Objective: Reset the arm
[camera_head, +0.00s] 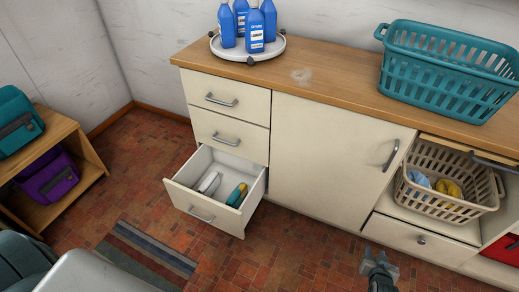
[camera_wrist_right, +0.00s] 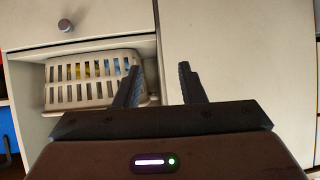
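My right gripper (camera_head: 379,262) shows at the bottom of the head view, in front of the cabinet and above the brick floor. In the right wrist view the two fingers of the right gripper (camera_wrist_right: 158,88) stand apart with nothing between them, so it is open and empty. Beyond its fingers are the white cabinet door (camera_wrist_right: 235,50) and a beige basket (camera_wrist_right: 95,98) in an open cubby. My left gripper is not seen in the head view; only a grey part of my body shows at the lower left.
The bottom left drawer (camera_head: 222,218) is pulled out with items in it. A teal basket (camera_head: 445,95) and a round tray (camera_head: 270,54) with blue bottles stand on the counter (camera_head: 330,90). The beige basket (camera_head: 425,203) holds cloths. A wooden shelf (camera_head: 85,150) with bags stands left.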

